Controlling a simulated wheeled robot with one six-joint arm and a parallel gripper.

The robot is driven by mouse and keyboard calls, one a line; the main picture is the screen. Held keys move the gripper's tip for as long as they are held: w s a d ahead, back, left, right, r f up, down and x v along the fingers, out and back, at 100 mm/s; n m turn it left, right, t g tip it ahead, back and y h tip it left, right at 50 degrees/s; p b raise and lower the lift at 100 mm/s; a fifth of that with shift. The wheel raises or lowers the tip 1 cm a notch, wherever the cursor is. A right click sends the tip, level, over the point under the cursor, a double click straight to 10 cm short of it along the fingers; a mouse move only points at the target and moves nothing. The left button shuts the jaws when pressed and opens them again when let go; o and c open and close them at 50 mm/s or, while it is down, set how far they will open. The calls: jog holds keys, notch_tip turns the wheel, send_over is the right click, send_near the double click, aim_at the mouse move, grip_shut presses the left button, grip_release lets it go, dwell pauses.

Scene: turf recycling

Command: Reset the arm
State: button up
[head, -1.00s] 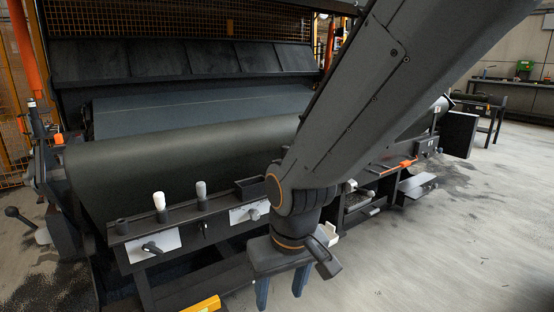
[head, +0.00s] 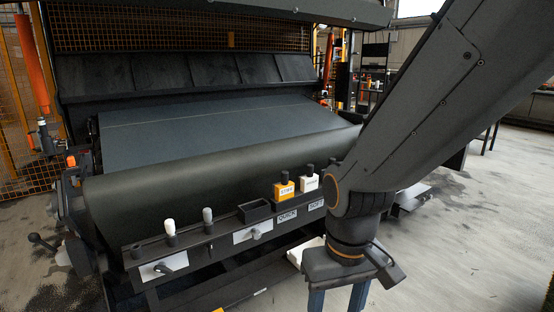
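My gripper (head: 336,300) hangs pointing down at the lower right of the head view, in front of the machine's control panel. Its two blue-grey fingers stand apart with a gap between them, and nothing shows between them. The fingertips run to the bottom edge of the picture. My arm (head: 415,120) comes down from the upper right and hides part of the machine's right end.
A large machine with a dark roller (head: 190,180) fills the left and middle. Its front panel carries a white-topped lever (head: 169,227), a grey-topped lever (head: 208,215), a yellow labelled box (head: 284,190) and a white labelled box (head: 308,182). Concrete floor (head: 470,220) is open at right.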

jog(key=s+d+r+m+p, duration=0.1)
jog(key=d+r+m+p, duration=0.1)
jog(key=d+r+p, duration=0.7)
jog(key=r+p, duration=0.1)
jog(key=p, duration=0.1)
jog(key=shift+s+r+m+p, duration=0.3)
jog(key=shift+s+r+m, duration=0.05)
jog(key=shift+r+m, duration=0.05)
